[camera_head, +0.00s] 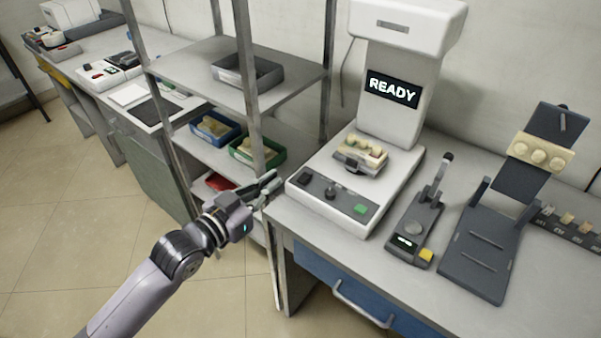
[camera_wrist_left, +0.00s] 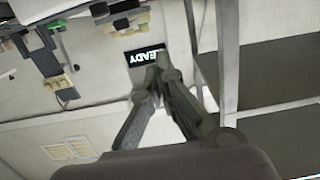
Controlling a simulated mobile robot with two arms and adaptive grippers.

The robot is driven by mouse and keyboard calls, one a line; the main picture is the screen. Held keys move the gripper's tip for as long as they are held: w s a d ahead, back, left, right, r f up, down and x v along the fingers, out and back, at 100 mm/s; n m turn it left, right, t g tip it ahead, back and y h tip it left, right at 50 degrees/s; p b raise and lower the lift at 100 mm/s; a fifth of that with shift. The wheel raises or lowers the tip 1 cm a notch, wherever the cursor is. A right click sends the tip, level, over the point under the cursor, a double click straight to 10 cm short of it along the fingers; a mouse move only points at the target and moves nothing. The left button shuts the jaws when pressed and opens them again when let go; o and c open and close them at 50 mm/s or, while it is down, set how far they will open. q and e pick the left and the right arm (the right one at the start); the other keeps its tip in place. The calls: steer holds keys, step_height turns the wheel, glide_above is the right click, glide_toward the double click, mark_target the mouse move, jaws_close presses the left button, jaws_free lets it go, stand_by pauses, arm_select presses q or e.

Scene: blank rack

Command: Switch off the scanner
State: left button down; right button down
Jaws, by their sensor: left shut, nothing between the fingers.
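The scanner (camera_head: 392,125) is a tall white machine on the right bench, with a lit display (camera_head: 393,90) reading READY. Its base has a dark front panel (camera_head: 332,198) with a black switch at the left end, a knob and a green button (camera_head: 360,209) at the right. A fixture with pale blocks (camera_head: 361,152) sits on its base. My left gripper (camera_head: 272,182) is shut and empty, just left of the panel's left end and apart from it. In the left wrist view the closed fingers (camera_wrist_left: 158,72) overlap the display (camera_wrist_left: 145,57), which appears upside down. My right gripper is not in view.
A metal shelf rack (camera_head: 238,72) with a grey tray, a blue bin (camera_head: 215,128) and a green bin (camera_head: 257,152) stands left of the scanner. A joystick box (camera_head: 418,232) and a dark stand (camera_head: 490,235) are to its right. Open floor lies at the lower left.

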arm_select(q)
glide_above(301, 183)
steer(key=shift+f+p, duration=0.4)
steer(key=shift+f, duration=0.15)
step_height(301, 183, down, 3)
steer(key=shift+r, duration=0.15)
steer(key=shift+f, duration=0.55)
